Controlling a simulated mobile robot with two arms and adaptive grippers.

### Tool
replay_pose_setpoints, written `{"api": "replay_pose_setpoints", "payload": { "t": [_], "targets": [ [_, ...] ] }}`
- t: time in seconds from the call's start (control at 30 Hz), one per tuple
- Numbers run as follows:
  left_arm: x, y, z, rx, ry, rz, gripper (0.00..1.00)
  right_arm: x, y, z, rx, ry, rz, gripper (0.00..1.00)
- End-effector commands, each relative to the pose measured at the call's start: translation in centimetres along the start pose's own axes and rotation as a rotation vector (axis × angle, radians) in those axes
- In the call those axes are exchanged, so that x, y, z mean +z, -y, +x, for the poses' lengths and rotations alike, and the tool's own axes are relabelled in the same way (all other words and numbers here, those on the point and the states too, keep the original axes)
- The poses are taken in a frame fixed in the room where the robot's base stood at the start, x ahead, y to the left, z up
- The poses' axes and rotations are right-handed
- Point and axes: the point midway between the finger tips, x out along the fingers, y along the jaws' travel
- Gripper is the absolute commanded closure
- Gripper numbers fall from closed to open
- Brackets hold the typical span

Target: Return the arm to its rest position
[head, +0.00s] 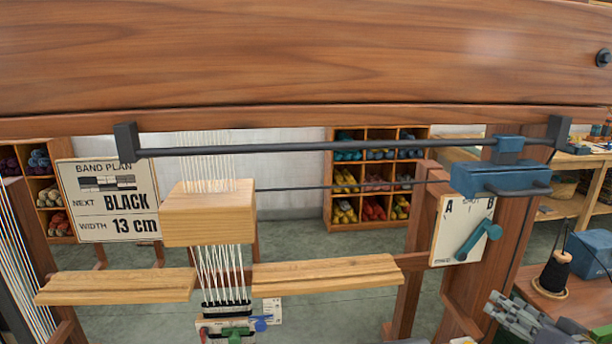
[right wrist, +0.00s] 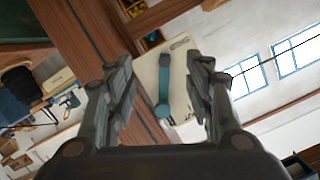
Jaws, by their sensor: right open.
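My right gripper (head: 528,318) shows at the lower right of the head view, in front of the loom's right post. In the right wrist view my right gripper (right wrist: 163,80) is open, with nothing between its fingers. Behind the gap there is a pale panel (right wrist: 180,62) with a teal lever (right wrist: 163,85). In the head view the same panel (head: 448,218) carries the letters A and B, and its teal lever (head: 480,242) tilts up to the right. The gripper is below and right of the lever, apart from it. My left gripper is not in view.
A loom beam (head: 300,55) crosses the top, with a dark rod (head: 340,147) below. A blue block (head: 500,180) sits at the right post. A wooden block (head: 208,212) surrounds white warp threads. A black spool (head: 555,272) stands on a side table at right. Yarn shelves (head: 328,215) stand behind.

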Motion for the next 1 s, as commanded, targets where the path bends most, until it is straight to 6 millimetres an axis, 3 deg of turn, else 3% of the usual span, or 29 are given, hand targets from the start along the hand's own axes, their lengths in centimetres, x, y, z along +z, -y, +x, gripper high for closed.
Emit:
{"api": "replay_pose_setpoints", "payload": {
  "t": [0.03,0.2,0.3,0.4,0.6,0.9,1.0],
  "targets": [
    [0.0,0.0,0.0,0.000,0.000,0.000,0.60,4.0,0.7,-0.2,0.009,0.078,-0.022,0.52],
    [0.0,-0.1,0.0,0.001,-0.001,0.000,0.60,16.7,3.4,-2.5,0.047,0.352,-0.149,0.52],
    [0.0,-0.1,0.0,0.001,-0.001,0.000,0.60,23.4,5.5,-5.1,0.069,0.514,-0.232,0.52],
    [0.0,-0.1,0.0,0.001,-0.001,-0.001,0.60,28.4,7.6,-8.2,0.096,0.656,-0.305,0.52],
    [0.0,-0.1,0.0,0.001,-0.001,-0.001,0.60,33.2,10.4,-13.4,0.150,0.845,-0.394,0.52],
    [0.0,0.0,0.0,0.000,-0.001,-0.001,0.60,35.5,13.5,-19.7,0.235,1.035,-0.437,0.52],
    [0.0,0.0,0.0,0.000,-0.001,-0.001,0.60,37.5,12.1,-18.4,0.237,1.045,-0.444,0.52]
  ]
}}
